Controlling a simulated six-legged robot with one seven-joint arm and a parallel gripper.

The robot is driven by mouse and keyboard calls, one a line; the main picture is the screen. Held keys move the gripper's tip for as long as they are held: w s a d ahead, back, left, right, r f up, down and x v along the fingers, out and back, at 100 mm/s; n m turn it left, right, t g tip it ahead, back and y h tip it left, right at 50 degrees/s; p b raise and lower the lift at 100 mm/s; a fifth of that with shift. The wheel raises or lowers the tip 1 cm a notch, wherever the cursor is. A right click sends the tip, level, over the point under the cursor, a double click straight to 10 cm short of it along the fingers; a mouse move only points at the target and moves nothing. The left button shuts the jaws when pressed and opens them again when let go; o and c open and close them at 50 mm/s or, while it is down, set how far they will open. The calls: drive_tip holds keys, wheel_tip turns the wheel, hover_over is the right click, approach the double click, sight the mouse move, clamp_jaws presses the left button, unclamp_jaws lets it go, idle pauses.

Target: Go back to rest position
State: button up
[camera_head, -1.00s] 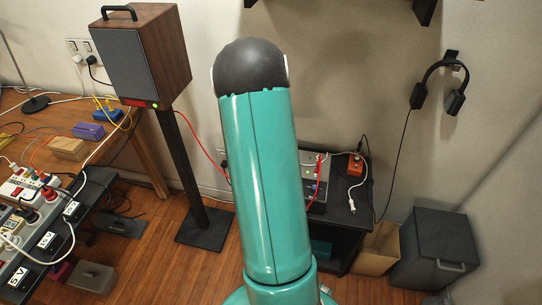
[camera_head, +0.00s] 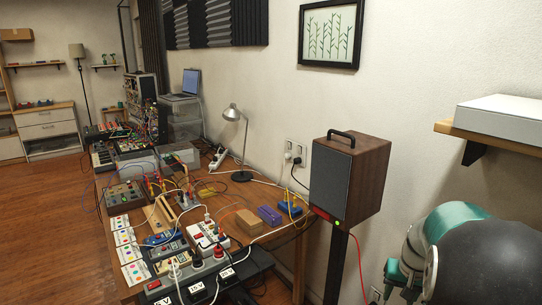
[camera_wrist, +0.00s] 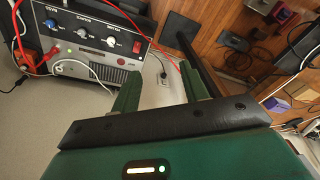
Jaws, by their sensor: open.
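My gripper (camera_wrist: 162,90) shows in the wrist view with its two green fingers apart and nothing between them. Beyond the fingertips are a pale wall and a small plug on a cable.
A wooden speaker (camera_head: 348,180) stands on a black pole near the arm. A crowded bench (camera_head: 120,285) runs along the wall. A shelf (camera_head: 490,138) juts out at right. The wrist view shows a knobbed unit (camera_wrist: 95,45) with red and white cables close at left.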

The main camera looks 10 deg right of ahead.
drive_tip(key=s+a+r+n+t, duration=0.1)
drive_tip(key=a+r+n, duration=0.1)
drive_tip(key=a+r, duration=0.45)
drive_tip(key=s+a+r+n+t, duration=0.15)
drive_tip(key=a+r, duration=0.25)
drive_tip(key=a, duration=0.6)
drive_tip(key=s+a+r+n+t, duration=0.1)
drive_tip(key=s+a+r+n, duration=0.2)
drive_tip(key=s+a, duration=0.7)
drive_tip(key=shift+a, duration=1.2)
drive_tip(key=shift+t, duration=0.25)
drive_tip(key=shift+c, duration=1)
drive_tip(key=shift+d, duration=0.2)
